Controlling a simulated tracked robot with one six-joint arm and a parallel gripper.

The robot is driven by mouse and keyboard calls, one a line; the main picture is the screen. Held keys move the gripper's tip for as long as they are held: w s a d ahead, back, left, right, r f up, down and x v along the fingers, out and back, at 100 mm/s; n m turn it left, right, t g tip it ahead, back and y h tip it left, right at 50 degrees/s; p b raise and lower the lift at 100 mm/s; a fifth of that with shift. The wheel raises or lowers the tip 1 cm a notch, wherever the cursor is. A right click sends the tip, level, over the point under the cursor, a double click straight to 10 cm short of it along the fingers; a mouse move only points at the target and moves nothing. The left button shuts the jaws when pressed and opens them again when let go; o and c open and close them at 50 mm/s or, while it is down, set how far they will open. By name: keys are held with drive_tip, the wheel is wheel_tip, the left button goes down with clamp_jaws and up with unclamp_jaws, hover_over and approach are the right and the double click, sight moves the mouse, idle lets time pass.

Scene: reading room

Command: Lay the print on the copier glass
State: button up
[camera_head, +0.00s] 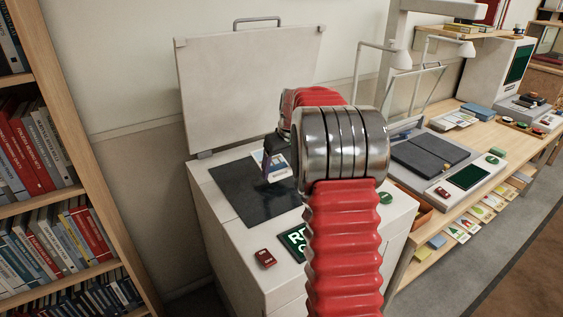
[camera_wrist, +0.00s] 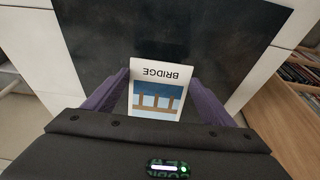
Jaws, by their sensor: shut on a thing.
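The print (camera_wrist: 158,92) is a white card marked "BRIDGE" with a blue and brown picture. My gripper (camera_wrist: 160,97) is shut on it, with a purple finger on each side. In the head view the print (camera_head: 281,172) is partly hidden by my arm, and my gripper (camera_head: 268,168) is over the copier's right side of the glass. The copier glass (camera_head: 240,190) is a dark flat panel in the white copier top. It also fills the area behind the print in the wrist view (camera_wrist: 200,35). I cannot tell whether the print touches the glass.
The copier lid (camera_head: 250,85) stands open behind the glass. A bookshelf (camera_head: 60,170) stands left. A wooden desk (camera_head: 500,150) with lamps and devices is on the right.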

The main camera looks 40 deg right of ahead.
sight(280, 174)
drive_tip(key=shift+f, duration=1.65)
drive_tip(key=o, duration=1.1)
drive_tip(key=v, duration=1.3)
drive_tip(key=shift+r, duration=0.35)
drive_tip(key=shift+s, duration=0.3)
